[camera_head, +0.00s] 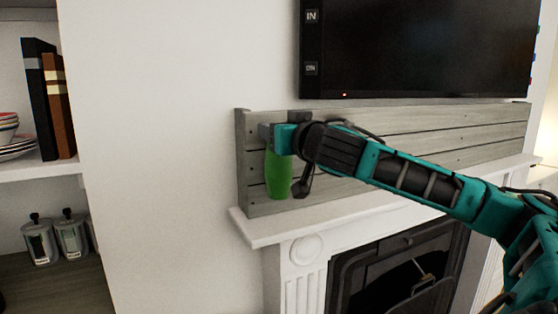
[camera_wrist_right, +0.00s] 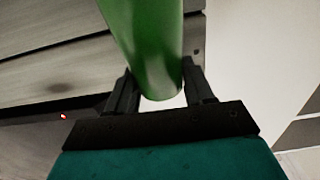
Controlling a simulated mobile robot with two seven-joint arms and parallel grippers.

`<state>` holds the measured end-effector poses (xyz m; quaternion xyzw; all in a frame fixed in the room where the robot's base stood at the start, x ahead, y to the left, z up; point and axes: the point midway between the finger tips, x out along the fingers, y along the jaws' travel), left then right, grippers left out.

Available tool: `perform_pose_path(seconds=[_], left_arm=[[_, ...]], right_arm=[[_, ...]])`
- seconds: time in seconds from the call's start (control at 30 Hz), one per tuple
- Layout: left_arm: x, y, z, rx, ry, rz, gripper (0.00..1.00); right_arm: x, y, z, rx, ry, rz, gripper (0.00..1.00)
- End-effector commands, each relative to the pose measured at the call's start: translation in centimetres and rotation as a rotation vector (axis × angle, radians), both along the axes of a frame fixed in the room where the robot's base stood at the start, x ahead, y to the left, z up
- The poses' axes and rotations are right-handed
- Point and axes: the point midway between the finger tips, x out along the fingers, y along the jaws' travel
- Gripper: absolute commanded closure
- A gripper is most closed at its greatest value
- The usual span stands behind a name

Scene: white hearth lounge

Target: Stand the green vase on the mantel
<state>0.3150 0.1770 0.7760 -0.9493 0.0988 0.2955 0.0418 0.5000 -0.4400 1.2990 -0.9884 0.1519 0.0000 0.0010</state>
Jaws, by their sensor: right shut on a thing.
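The green vase (camera_head: 278,176) is upright at the left end of the white mantel (camera_head: 258,229), in front of the grey wooden panel. Its lower end is at or just above the mantel top; I cannot tell whether it touches. My right gripper (camera_head: 279,143) is shut on the vase near its top, with the arm reaching in from the right. In the right wrist view the vase (camera_wrist_right: 150,45) sits between the two fingers of the right gripper (camera_wrist_right: 161,92). My left gripper is not in view.
The grey plank panel (camera_head: 430,133) rises behind the mantel. A dark television (camera_head: 420,45) hangs above it. The fireplace opening (camera_head: 400,275) is below. Shelves at the left hold books (camera_head: 48,100), bowls (camera_head: 9,128) and jars (camera_head: 70,236). The mantel's left end is close to the vase.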

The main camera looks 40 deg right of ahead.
Motion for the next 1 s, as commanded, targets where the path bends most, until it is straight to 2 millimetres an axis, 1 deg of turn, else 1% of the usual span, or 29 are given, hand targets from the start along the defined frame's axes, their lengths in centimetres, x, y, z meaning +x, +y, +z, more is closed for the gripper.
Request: perform_pose_path(seconds=[0.1,0.2,0.37,0.5,0.6,0.97,1.0], left_arm=[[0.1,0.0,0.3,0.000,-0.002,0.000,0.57],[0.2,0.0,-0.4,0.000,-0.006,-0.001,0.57],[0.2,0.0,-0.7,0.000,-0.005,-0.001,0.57],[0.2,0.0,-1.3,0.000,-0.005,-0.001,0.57],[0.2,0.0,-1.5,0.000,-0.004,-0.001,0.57],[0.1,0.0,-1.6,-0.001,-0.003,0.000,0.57],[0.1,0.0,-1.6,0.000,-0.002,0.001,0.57]], right_arm=[[0.0,0.2,-0.7,-0.005,0.003,0.005,1.00],[0.0,0.2,-2.2,-0.001,0.000,0.006,1.00],[0.0,0.2,-3.1,-0.002,-0.002,0.005,1.00],[0.0,0.1,-5.2,-0.001,0.002,0.005,1.00],[0.0,0.1,-6.1,-0.001,0.000,0.004,1.00],[0.0,0.1,-6.4,-0.002,-0.003,0.004,1.00],[0.0,0.1,-6.5,-0.001,0.000,0.004,0.45]])
